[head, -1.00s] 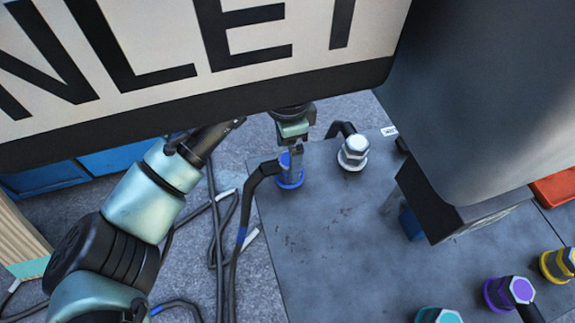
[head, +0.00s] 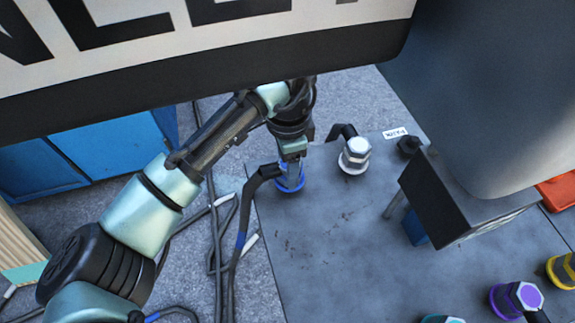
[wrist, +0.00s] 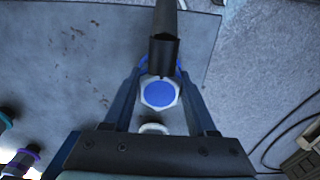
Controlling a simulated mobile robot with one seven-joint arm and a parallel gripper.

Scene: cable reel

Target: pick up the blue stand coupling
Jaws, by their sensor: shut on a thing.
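The blue stand coupling (head: 290,186) stands at the far left corner of the grey plate, with its blue ring at plate level. A thick black cable bends from it to the left and down. My gripper (head: 291,172) is over it from above and hides most of its body. In the wrist view, the coupling's blue hexagonal top (wrist: 159,94) sits between the two fingers of my gripper (wrist: 160,88), which is shut on it. The black cable end covers its far side there.
A white coupling (head: 355,156) stands close by on the right on the grey plate (head: 330,235). Purple (head: 515,298) and yellow (head: 563,268) couplings are at the lower right. A large sign panel (head: 200,60) hangs over the arm. Loose cables (head: 217,250) lie left of the plate.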

